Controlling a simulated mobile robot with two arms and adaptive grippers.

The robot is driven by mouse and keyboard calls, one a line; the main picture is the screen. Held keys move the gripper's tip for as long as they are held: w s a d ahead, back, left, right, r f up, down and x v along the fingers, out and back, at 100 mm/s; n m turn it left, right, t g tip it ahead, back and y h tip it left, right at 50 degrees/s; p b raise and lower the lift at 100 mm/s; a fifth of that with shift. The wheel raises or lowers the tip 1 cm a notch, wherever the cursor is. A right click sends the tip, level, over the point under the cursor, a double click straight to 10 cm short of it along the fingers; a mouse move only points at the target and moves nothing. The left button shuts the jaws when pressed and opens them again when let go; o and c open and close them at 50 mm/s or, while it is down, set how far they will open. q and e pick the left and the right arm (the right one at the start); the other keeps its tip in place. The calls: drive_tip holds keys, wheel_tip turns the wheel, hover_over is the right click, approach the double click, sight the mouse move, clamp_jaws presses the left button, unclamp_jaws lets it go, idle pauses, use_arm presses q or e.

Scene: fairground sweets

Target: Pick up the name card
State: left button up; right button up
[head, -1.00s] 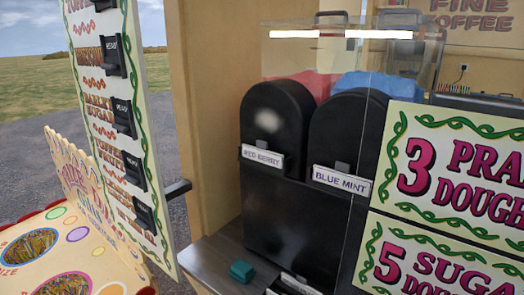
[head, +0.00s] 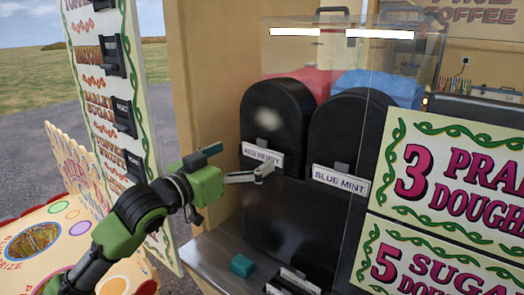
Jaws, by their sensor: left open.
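A white name card reading RED BERRY (head: 258,154) sits on the front of the left black bin (head: 273,115). Its lower right edge is partly covered by a fingertip of my left gripper (head: 238,162). The gripper is open, its fingers spread, one tip in front of the card and the other to its left; I cannot tell whether it touches. A second name card, BLUE MINT (head: 341,180), is on the front of the right black bin (head: 345,130). More white cards (head: 292,281) lie at the counter's front. My right gripper is not in view.
A teal block (head: 242,265) lies on the grey counter (head: 215,255). A clear panel carrying price signs (head: 450,165) stands at the right. A tall menu board (head: 125,60) and a game board (head: 45,235) are at the left. A wooden post (head: 200,80) stands behind my gripper.

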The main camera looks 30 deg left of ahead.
sight(261, 146)
use_arm(q)
drive_tip(key=w, duration=0.2)
drive_tip(key=shift+w+d+p, duration=0.1)
drive_tip(key=shift+w+p, duration=0.2)
drive_tip(key=shift+w, duration=0.05)
drive_tip(key=shift+w+r+p, duration=0.15)
drive_tip(key=shift+w+p, duration=0.25)
drive_tip(key=shift+w, duration=0.15)
drive_tip(key=w+p, duration=0.1)
drive_tip(key=w, duration=0.2)
drive_tip(key=shift+w+p, duration=0.3)
drive_tip(key=shift+p, duration=0.05)
drive_tip(key=shift+w+f, duration=0.3)
drive_tip(key=shift+w, duration=0.1)
drive_tip(key=shift+s, duration=0.15)
drive_tip(key=c, duration=0.7)
